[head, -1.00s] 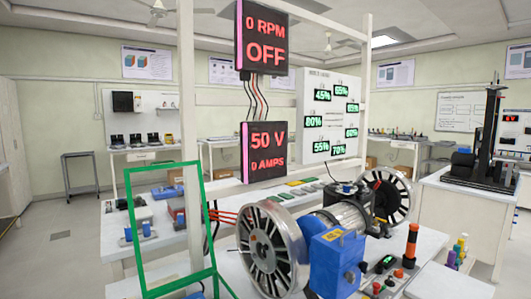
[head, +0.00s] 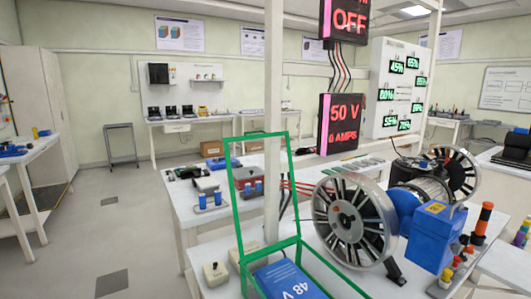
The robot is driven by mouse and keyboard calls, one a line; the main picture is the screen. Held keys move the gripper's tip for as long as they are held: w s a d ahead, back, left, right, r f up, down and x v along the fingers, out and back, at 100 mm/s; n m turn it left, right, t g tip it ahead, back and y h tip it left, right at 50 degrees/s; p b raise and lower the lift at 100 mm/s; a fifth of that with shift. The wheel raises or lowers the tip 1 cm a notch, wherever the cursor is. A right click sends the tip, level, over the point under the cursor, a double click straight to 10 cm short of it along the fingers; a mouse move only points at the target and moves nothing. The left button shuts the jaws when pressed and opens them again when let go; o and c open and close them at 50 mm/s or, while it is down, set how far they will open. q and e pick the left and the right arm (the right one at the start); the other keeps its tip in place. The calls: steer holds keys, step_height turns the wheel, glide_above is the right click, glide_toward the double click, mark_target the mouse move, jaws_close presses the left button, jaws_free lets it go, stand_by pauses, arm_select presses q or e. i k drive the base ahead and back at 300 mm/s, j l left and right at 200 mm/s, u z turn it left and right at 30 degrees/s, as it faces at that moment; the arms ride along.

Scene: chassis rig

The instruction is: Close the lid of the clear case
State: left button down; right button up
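The clear case shows its green edges in the head view. Its lid (head: 291,190) stands open, raised upright and leaning slightly back, with see-through panels inside a green frame. The case's lower part (head: 334,272) sits at the near edge of the white bench and is cut off by the bottom of the picture. A blue battery block (head: 287,280) marked "48 V" lies in the lower part. Neither of my grippers is in view.
A large spoked wheel (head: 352,218) and a blue motor box (head: 437,236) stand right of the case. A white post (head: 273,130) rises behind the lid. Small beige switch boxes (head: 215,274) sit to its left. Grey floor (head: 130,235) is free at the left.

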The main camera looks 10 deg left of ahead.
mark_target(243, 257)
steer(key=i+j+z, duration=0.2)
steer(key=j+z, duration=0.25)
steer(key=j, duration=0.4)
steer(key=j+z, duration=0.45)
steer(key=j, duration=0.35)
steer(key=j+z, duration=0.45)
steer(key=j, duration=0.45)
steer(key=j+z, duration=0.45)
steer(key=j, duration=0.55)
steer(key=j+z, duration=0.5)
steer(key=j, duration=0.45)
steer(key=k, duration=0.05)
